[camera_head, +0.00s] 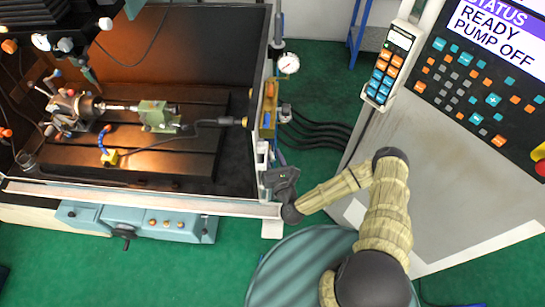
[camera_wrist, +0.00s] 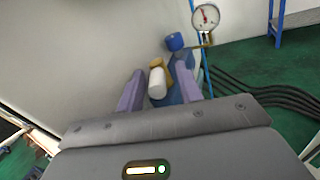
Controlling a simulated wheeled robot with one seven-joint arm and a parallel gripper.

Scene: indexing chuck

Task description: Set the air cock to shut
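My gripper (camera_wrist: 160,82) is open in the wrist view, its two purple fingers spread apart. Between and beyond the fingers is a fitting that looks like the air cock, with a brass body (camera_wrist: 161,65), a white cylindrical part (camera_wrist: 157,83) and blue parts (camera_wrist: 181,82). I cannot tell whether a finger touches it. In the head view my gripper (camera_head: 267,154) is at the right end wall of the machine, just below the blue and brass fittings (camera_head: 268,119). Which way the cock's handle is turned is unclear.
A round dial gauge (camera_head: 288,64) stands above the fittings; it also shows in the wrist view (camera_wrist: 206,17). Black hoses (camera_head: 320,130) run right to the grey control cabinet (camera_head: 440,180). The machine bed (camera_head: 190,165) with the chuck (camera_head: 72,108) lies left. Green floor is open in front.

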